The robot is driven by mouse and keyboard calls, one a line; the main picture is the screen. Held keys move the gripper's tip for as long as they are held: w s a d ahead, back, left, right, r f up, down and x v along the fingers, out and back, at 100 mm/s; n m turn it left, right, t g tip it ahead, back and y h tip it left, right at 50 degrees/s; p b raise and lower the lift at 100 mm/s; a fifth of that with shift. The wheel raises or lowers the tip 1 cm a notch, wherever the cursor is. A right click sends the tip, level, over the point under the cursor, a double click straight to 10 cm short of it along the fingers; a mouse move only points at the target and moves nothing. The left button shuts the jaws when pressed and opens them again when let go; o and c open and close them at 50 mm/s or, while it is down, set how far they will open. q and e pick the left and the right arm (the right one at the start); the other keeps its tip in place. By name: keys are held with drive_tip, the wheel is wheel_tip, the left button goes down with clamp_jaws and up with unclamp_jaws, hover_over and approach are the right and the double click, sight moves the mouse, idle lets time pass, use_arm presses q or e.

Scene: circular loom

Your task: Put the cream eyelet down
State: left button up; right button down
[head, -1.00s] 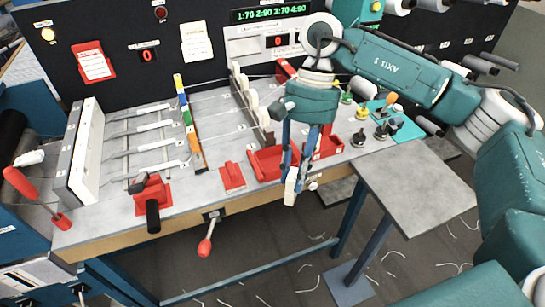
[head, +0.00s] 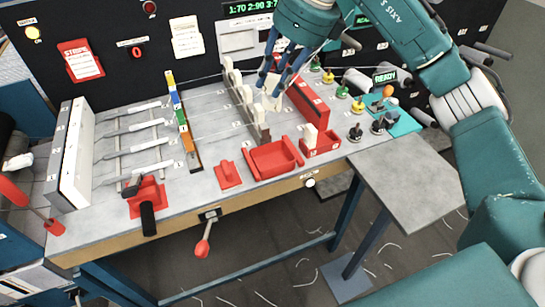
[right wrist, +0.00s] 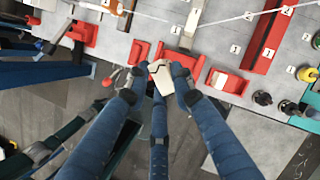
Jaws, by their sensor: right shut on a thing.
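My right gripper (head: 272,92) is shut on a cream eyelet (head: 271,101) in the head view, high over the table just right of the row of cream eyelets (head: 237,84). In the right wrist view the fingers (right wrist: 160,76) grip the pale eyelet (right wrist: 158,70), which overlaps the red tray (right wrist: 196,66) in the picture. The fingers hide part of the eyelet. Another cream eyelet (head: 310,134) stands in a small red holder (head: 322,147) at the front. My left gripper is not in view.
An open red tray (head: 272,160) sits near the table's front edge, with a red block (head: 228,174) to its left. A long red bar (head: 308,103) lies behind the holder. Several coloured knobs (head: 358,104) stand at right. A grey side shelf (head: 408,187) is clear.

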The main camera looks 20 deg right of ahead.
wheel_tip(320, 180, down, 19)
drive_tip(key=p, duration=0.5)
drive_tip(key=shift+r, duration=0.15)
drive_tip(key=shift+f, duration=0.3)
drive_tip(key=shift+f, duration=0.2)
drive_tip(key=c, duration=1.5)
unclamp_jaws()
drive_tip(key=shift+r, duration=0.1)
